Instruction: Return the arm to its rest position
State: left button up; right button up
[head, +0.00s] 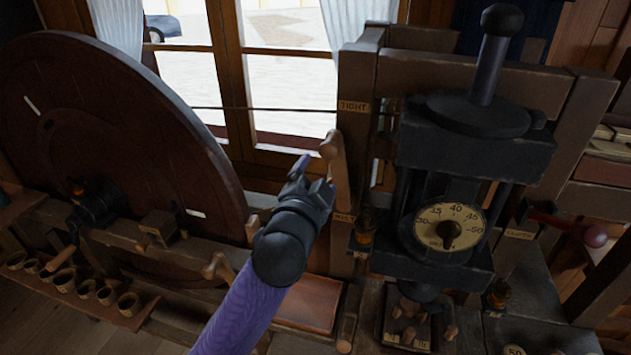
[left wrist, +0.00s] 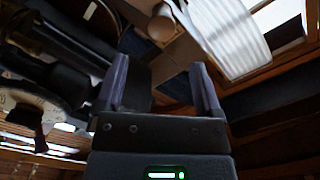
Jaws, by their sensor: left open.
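My left arm comes in from the bottom in a purple sleeve (head: 240,310). Its dark gripper (head: 313,172) points up and away, beside a wooden lever (head: 337,172) with a rounded knob near the "TIGHT" label. In the head view the fingertips overlap the lever's left side or nearly so; I cannot tell if they touch. In the left wrist view the two fingers of the gripper (left wrist: 160,85) stand apart with nothing held between them. A round wooden knob (left wrist: 160,27) shows beyond the fingers there. My right gripper is in neither view.
A large dark wheel (head: 110,130) fills the left. A black press with a dial (head: 450,228) stands close on the right, under a tall dark handle (head: 495,50). Small wooden cups (head: 65,279) line a low shelf at lower left. A window is behind.

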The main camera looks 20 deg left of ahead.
pick_arm(q)
jog(key=shift+s, duration=0.3)
